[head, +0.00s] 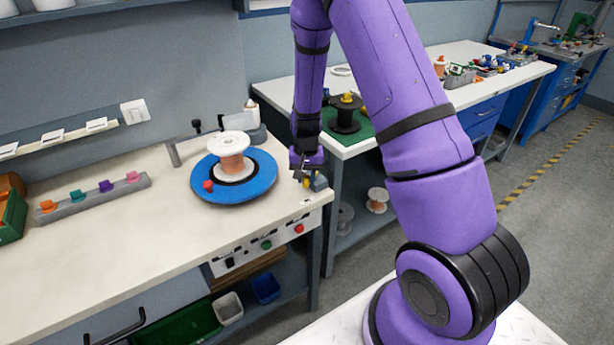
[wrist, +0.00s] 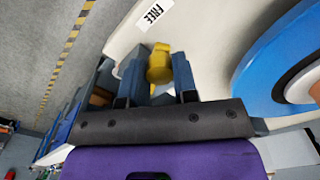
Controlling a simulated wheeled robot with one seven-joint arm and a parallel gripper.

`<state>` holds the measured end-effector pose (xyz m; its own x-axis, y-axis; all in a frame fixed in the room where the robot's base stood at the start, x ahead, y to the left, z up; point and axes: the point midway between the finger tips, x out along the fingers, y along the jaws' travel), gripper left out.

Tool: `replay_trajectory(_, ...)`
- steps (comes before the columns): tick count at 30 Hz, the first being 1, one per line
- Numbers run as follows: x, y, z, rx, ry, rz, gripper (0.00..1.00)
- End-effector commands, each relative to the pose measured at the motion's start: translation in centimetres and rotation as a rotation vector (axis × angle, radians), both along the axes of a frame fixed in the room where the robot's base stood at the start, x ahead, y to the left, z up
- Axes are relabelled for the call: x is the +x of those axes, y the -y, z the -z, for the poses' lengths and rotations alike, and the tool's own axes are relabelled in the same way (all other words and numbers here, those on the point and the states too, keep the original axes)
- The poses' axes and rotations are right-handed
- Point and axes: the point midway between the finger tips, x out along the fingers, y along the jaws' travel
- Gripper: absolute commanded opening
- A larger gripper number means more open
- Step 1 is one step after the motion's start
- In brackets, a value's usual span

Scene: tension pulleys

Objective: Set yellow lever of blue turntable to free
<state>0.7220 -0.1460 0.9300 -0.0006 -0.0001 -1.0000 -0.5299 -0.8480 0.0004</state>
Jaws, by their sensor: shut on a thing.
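The blue turntable (head: 262,182) lies on the light worktop, with a copper-coloured spool (head: 233,162) and a red knob on it. Part of the blue turntable (wrist: 262,68) also shows at the right of the wrist view. The yellow lever (wrist: 159,68) stands between the two blue-grey fingers of my gripper (wrist: 158,80), which is shut on it. In the head view, my gripper (head: 301,175) is at the right corner of the worktop, beside the turntable; the lever is mostly hidden there.
A rail with several coloured pegs (head: 95,193) lies at the left of the worktop. A grey post and arm (head: 174,152) stand behind the turntable. A control panel (head: 265,243) is on the bench front. Another bench (head: 365,140) with a dark spool stands behind.

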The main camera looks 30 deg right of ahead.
Motion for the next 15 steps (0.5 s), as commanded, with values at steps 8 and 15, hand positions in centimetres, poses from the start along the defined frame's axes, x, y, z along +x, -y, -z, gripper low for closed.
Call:
replay_trajectory(8, 0.13, -0.04, -0.06, 0.000, 0.004, 0.000, 0.00)
replay_trajectory(15, 0.08, -0.03, -0.04, 0.000, 0.002, 0.000, 0.53)
